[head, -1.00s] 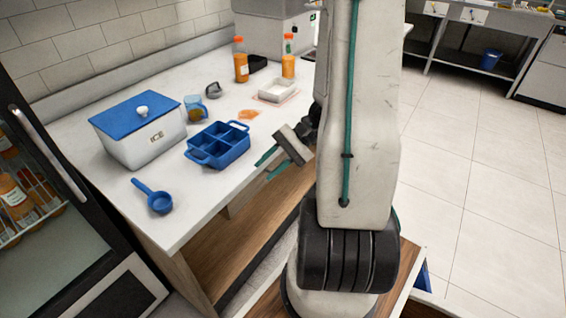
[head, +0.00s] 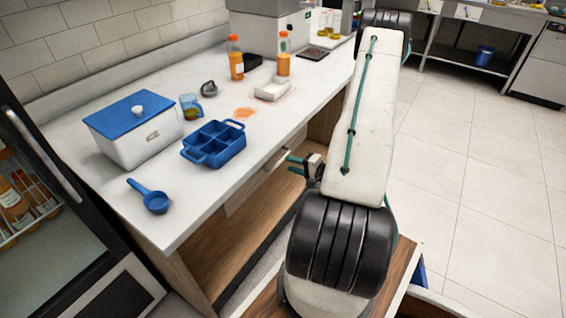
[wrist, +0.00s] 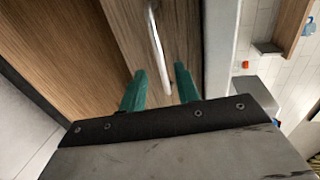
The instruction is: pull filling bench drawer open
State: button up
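The filling bench drawer has a pale front (head: 243,193) under the worktop's front edge, and it looks closed. In the wrist view its wooden front (wrist: 128,28) carries a slim metal bar handle (wrist: 155,35). My gripper (head: 291,164) is low beside the bench front, below the worktop edge, with its green fingers pointing at the drawer. In the wrist view my gripper (wrist: 160,67) is open, and the handle's near end lies between the two fingers in the picture. I see a gap on each side of the handle; how deep the fingers reach is unclear.
The worktop (head: 200,210) holds a blue-lidded white box (head: 150,143), a blue divided tray (head: 215,145), a blue ladle (head: 153,200) and juice bottles (head: 236,60). A glass-door fridge (head: 50,240) stands at left. Open tiled floor (head: 470,200) lies at right.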

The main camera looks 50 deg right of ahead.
jog(key=x, duration=0.4)
jog(key=shift+w+f, duration=0.1)
jog(key=shift+w, duration=0.3)
jog(key=shift+c, duration=0.3)
grip_shut()
jog(key=f+v, duration=0.3)
jog(key=v, duration=1.2)
jog(key=s+f+v, duration=0.1)
jog(key=f+v, duration=0.2)
jog(key=v, duration=1.2)
jog(key=shift+s+d, duration=0.25)
jog(key=shift+s, duration=0.25)
jog(key=shift+o, duration=0.3)
grip_release()
